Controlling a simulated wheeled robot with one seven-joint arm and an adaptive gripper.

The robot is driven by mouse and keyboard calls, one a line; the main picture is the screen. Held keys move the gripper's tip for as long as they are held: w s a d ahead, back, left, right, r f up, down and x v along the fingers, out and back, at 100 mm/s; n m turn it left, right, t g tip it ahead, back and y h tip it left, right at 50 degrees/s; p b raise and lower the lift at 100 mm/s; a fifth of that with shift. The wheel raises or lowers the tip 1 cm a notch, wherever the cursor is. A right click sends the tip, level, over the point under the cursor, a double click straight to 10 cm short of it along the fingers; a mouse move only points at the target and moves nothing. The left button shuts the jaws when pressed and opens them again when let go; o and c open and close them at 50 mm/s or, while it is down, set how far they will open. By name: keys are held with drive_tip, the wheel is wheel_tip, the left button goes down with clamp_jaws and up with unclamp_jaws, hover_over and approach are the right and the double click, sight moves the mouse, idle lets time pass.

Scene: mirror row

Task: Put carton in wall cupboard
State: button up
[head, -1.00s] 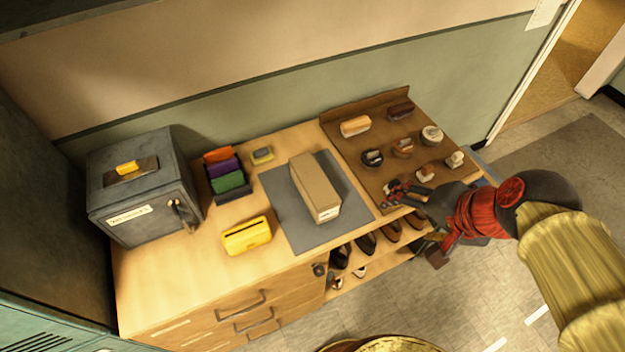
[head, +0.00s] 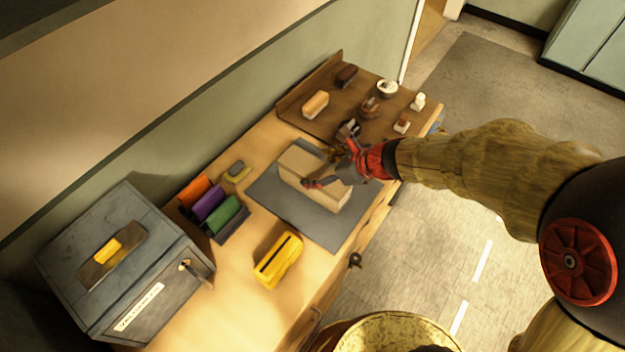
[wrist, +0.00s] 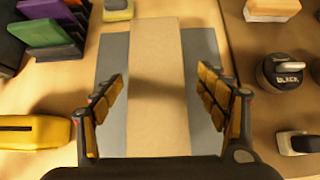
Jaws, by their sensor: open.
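The carton (head: 298,163) is a long tan box lying on a grey mat (head: 268,190) on the wooden counter. It also shows in the wrist view (wrist: 157,75), running lengthwise between my fingers. My gripper (head: 326,168) is open over the carton, with one finger toward each long side. In the wrist view my gripper (wrist: 165,100) has a gap on both sides of the carton, so it appears apart from it. My gripper hides part of the carton in the head view. No wall cupboard can be made out.
A grey metal box (head: 120,265) with a yellow-topped lid stands at the left. Beside the mat are a yellow slotted box (head: 278,260), a rack of coloured folders (head: 212,208) and a small sponge-like block (head: 237,171). A brown tray (head: 335,85) holds brushes and tins at the right.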

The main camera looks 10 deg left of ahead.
drive_tip(key=b+x, duration=0.1)
drive_tip(key=x, duration=0.1)
drive_tip(key=b+x, duration=0.1)
drive_tip(key=x, duration=0.3)
drive_tip(key=shift+s+a+f+b, duration=0.15)
drive_tip(key=shift+s+f+b, duration=0.05)
drive_tip(key=shift+f+b, duration=0.2)
drive_tip(key=shift+r, duration=0.15)
drive_tip(key=shift+c, duration=0.3)
drive_tip(key=shift+c, duration=0.7)
drive_tip(key=c, duration=1.2)
drive_tip(key=shift+c, duration=1)
drive_tip(key=shift+r, duration=0.15)
